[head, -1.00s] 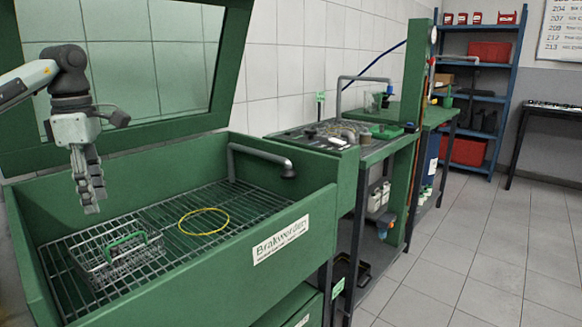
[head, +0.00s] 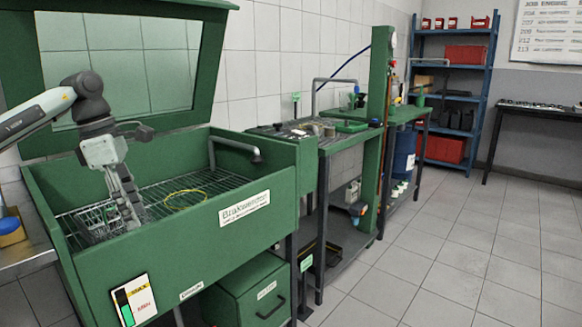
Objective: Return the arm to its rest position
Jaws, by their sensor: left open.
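My left gripper (head: 128,208) is open and empty. It points down over the front part of the green wash basin (head: 160,262), in front of the wire basket. The wire basket (head: 92,222) stands on the basin's grate (head: 165,188) at the left, partly hidden behind the gripper. My left arm comes in from the left edge, above the basin's left wall. My right gripper is not in view.
A yellow ring (head: 186,199) lies on the grate right of the gripper. The raised lid (head: 205,65) stands behind the arm. A bent spout (head: 236,146) is at the basin's back right. A metal table (head: 30,246) is at the left. The tiled floor (head: 440,255) at the right is clear.

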